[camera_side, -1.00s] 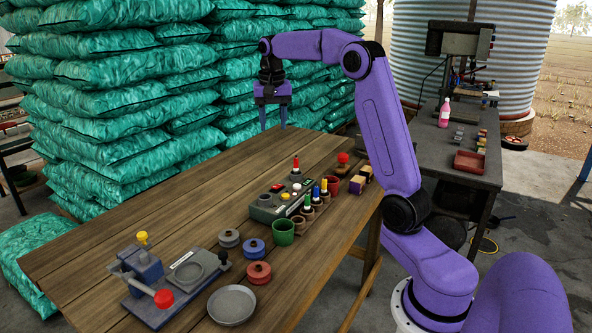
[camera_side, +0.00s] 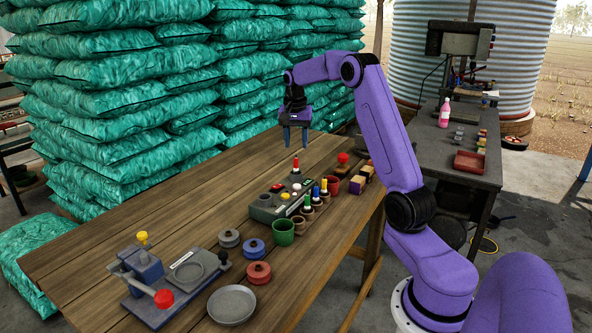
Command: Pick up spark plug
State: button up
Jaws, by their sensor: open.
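I cannot surely make out which small part is the spark plug. A slim upright piece with a red top and pale lower part (camera_side: 296,168) stands at the far end of the green-grey box. Similar slim pieces with green (camera_side: 307,202), blue (camera_side: 316,191) and yellow (camera_side: 324,186) tops stand in small round holders to its right. My gripper (camera_side: 296,144) is open and empty, pointing down above the wooden table (camera_side: 190,200). In the picture its fingertips are just above the red-topped piece; the gap in depth is unclear.
The green-grey box with buttons (camera_side: 276,204), a green cup (camera_side: 283,232) and a dark red cup (camera_side: 333,184) crowd the right side. A clamp fixture (camera_side: 150,280), round discs and a grey dish (camera_side: 232,305) are nearer. The table's left and middle are clear.

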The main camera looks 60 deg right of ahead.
aim_at(296, 157)
jog(key=shift+w+d+f, duration=0.15)
jog(key=shift+d+f, duration=0.05)
jog(key=shift+f, duration=1)
jog(key=shift+w+d+f, duration=0.1)
jog(key=shift+d+f, duration=0.15)
jog(key=shift+f, duration=0.9)
jog(key=shift+w+d+f, duration=0.15)
jog(key=shift+d+f, duration=0.05)
jog(key=shift+f, duration=1)
grip_shut()
